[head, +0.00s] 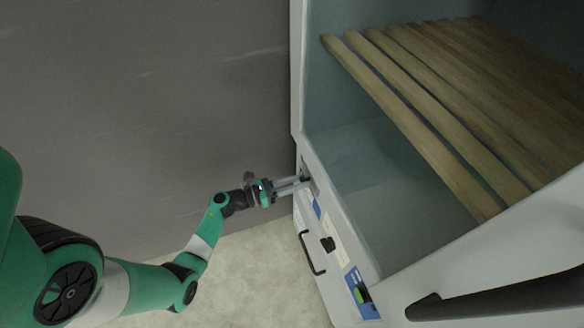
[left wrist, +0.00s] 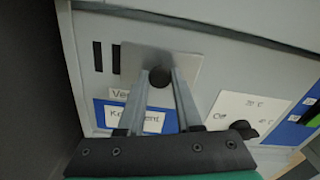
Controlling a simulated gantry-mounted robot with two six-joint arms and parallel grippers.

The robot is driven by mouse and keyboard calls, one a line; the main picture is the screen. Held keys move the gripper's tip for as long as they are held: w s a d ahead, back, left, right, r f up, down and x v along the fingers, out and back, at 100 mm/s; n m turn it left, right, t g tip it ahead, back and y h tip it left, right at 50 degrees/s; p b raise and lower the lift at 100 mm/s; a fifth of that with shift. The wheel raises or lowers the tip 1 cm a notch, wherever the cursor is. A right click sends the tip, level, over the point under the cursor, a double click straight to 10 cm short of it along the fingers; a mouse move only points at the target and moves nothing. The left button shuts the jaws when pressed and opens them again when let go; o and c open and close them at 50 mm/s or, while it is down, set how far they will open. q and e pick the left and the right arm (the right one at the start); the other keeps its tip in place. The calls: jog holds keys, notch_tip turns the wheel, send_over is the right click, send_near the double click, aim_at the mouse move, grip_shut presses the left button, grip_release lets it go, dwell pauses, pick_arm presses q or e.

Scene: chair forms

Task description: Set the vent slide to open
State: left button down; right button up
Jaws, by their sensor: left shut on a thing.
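The vent slide (left wrist: 188,72) is a silver plate with a round black knob (left wrist: 159,77), on the light grey front panel. Dark vertical slots (left wrist: 98,56) show uncovered to the left of the plate in the left wrist view. A label starting with "Ve" (left wrist: 120,94) is partly hidden below it. My left gripper (head: 303,181) reaches the panel at the cabinet's left end in the head view. Its fingers stand on either side of the knob and are shut on it. My right gripper is not in view.
The cabinet holds a slatted wooden shelf (head: 420,110). Along its front are a black knob (head: 328,244), a black handle (head: 312,254), and a blue panel with a green button (head: 360,295). A large dark handle (head: 500,295) juts out at lower right. Floor (head: 240,285) left of the cabinet is clear.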

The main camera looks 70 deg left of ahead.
aim_at(315, 189)
pick_arm(q)
jog(key=d, duration=0.4)
jog(key=shift+s, duration=0.1)
jog(key=shift+a+r, duration=0.1)
jog(key=shift+a, duration=0.05)
jog(key=c, duration=0.9)
grip_release()
jog(key=o, duration=0.3)
jog(key=shift+d, duration=0.25)
jog(key=shift+a, duration=0.15)
